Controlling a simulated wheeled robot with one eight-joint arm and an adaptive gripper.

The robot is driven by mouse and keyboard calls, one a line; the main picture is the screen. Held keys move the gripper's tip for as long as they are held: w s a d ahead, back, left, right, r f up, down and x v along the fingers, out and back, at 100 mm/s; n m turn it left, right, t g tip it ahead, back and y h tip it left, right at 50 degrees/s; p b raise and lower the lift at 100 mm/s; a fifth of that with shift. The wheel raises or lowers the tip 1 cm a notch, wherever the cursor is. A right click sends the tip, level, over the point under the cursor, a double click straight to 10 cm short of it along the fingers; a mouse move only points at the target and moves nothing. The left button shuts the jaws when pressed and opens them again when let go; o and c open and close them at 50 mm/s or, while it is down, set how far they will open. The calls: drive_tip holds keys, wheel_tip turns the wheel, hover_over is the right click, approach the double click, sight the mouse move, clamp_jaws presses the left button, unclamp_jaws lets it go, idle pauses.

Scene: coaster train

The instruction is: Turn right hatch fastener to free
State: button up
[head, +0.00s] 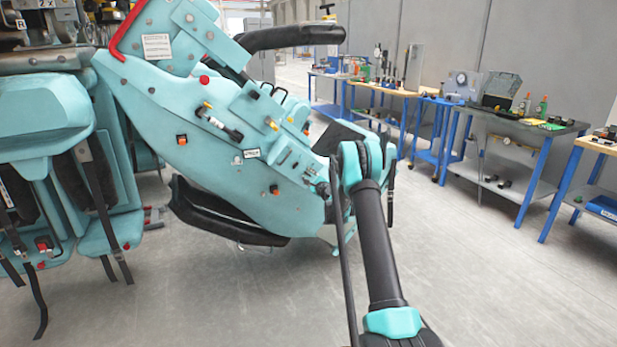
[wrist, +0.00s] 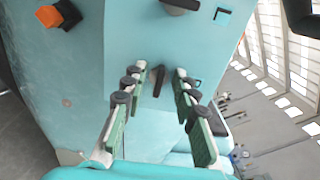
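The turquoise coaster car (head: 200,130) carries several fasteners and knobs on its side panel in the head view. My gripper (wrist: 161,72) is open, with its two fingers apart and pointing at a turquoise panel (wrist: 135,35) in the wrist view. A small dark lever-like piece (wrist: 158,81) on the panel shows between the fingertips. It may be the hatch fastener, but I cannot tell for sure. Whether the fingers touch it is not clear. An orange-and-black knob (wrist: 58,15) sits at the upper left. In the head view my arm hides most of the gripper.
A dark knob (wrist: 180,5) sits on the panel at the top of the wrist view. Workbenches with tools, such as the blue-legged bench (head: 515,130), stand along the right wall. The grey floor (head: 500,280) between car and benches is clear.

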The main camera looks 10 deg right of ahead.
drive_tip(key=shift+c, duration=0.3)
clamp_jaws()
drive_tip(key=n, duration=1.2)
drive_tip(key=shift+a+f+n, duration=0.1)
drive_tip(key=shift+f+n, duration=0.2)
drive_tip(key=shift+f, duration=0.1)
drive_tip(key=shift+f+n, duration=0.1)
drive_tip(key=shift+n, duration=2.5)
